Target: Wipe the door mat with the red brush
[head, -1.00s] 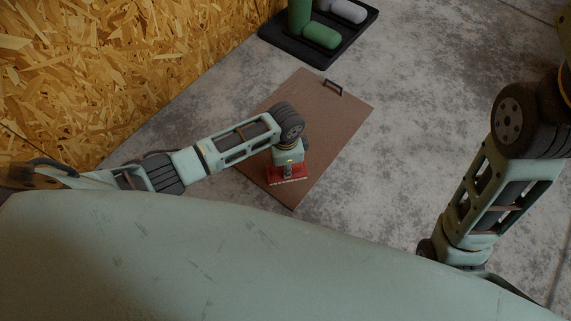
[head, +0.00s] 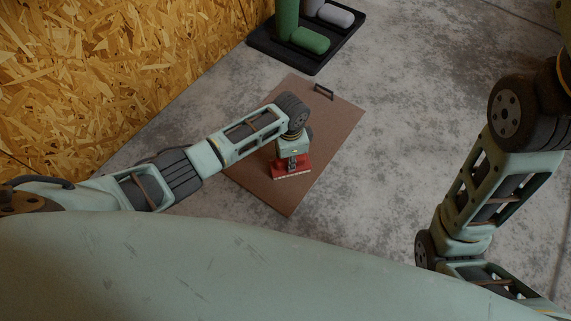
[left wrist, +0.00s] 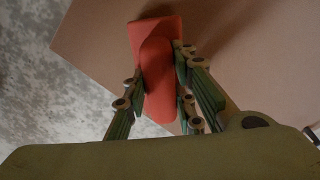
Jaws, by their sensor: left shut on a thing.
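The brown door mat (head: 325,125) lies flat on the grey floor, with a small dark handle-like bar near its far edge. The red brush (head: 280,174) is over the mat's near part, with its pale bristle edge facing down. It appears to rest on the mat, though contact is hard to confirm. My left gripper (head: 292,161) is shut on the brush from above. In the left wrist view, the fingers (left wrist: 161,75) flank the red brush (left wrist: 156,55), with the mat (left wrist: 240,45) beneath it. My right gripper is out of view.
A black tray (head: 262,42) with green (head: 310,40) and pale grey (head: 335,14) rounded objects stands beyond the mat. A chipboard wall (head: 120,70) rises on the left. The concrete floor (head: 410,110) right of the mat is clear.

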